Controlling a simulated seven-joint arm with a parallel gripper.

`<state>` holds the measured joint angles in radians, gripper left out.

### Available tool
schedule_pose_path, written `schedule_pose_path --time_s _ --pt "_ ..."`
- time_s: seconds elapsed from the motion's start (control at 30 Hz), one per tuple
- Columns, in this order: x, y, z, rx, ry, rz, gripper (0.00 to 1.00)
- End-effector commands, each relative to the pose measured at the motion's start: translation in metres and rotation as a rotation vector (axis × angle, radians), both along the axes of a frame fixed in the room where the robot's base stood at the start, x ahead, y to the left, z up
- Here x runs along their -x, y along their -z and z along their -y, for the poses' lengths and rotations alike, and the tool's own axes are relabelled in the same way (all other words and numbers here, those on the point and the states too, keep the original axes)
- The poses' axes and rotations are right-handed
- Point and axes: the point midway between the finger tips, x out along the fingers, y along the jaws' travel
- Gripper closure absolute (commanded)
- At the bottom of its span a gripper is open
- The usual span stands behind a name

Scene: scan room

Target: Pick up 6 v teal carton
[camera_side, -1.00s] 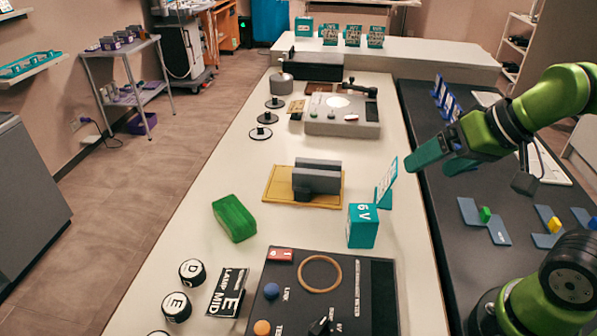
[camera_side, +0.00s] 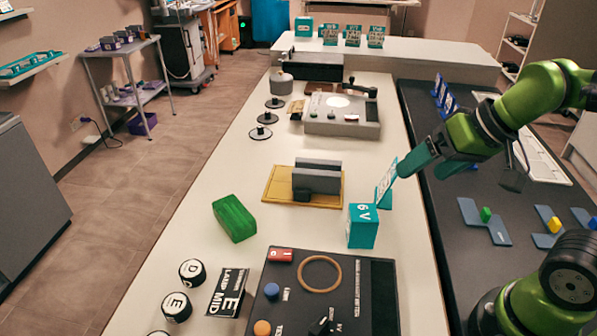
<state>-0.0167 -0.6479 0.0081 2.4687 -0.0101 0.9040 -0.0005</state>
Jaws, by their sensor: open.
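The teal carton (camera_side: 361,232) marked "6 V" stands upright on the white bench, just behind the dark control panel. A teal stand with a tilted label card (camera_side: 385,183) is right behind it. My gripper (camera_side: 416,160), with teal fingers, hangs in the air above and to the right of the carton, close to the card in the picture. The gripper is empty and apart from the carton.
A dark control panel (camera_side: 378,290) with knobs and a ring lies in front of the carton. A grey block on a yellow tray (camera_side: 281,190) is to the left behind, and a green block (camera_side: 234,218) is farther left. Bare bench lies between the green block and carton.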

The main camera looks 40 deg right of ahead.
Motion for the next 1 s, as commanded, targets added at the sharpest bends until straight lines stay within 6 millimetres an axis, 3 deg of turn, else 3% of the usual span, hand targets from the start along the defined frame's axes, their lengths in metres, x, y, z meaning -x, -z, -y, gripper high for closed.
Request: schedule_pose_path --time_s 0.17,0.4,0.53,0.63,0.77,1.0 --pt "-0.035 0.016 -0.012 0.149 -0.24 -0.168 0.11" --pt "-0.082 0.037 -0.028 0.389 -0.835 -0.355 0.11" --pt "-0.092 0.034 -0.029 0.462 -1.071 -0.375 0.11" --pt "-0.091 0.028 -0.027 0.49 -1.165 -0.37 0.11" --pt "-0.088 0.035 -0.027 0.493 -1.213 -0.371 0.11" --pt "-0.088 0.083 -0.027 0.493 -1.216 -0.374 0.11"
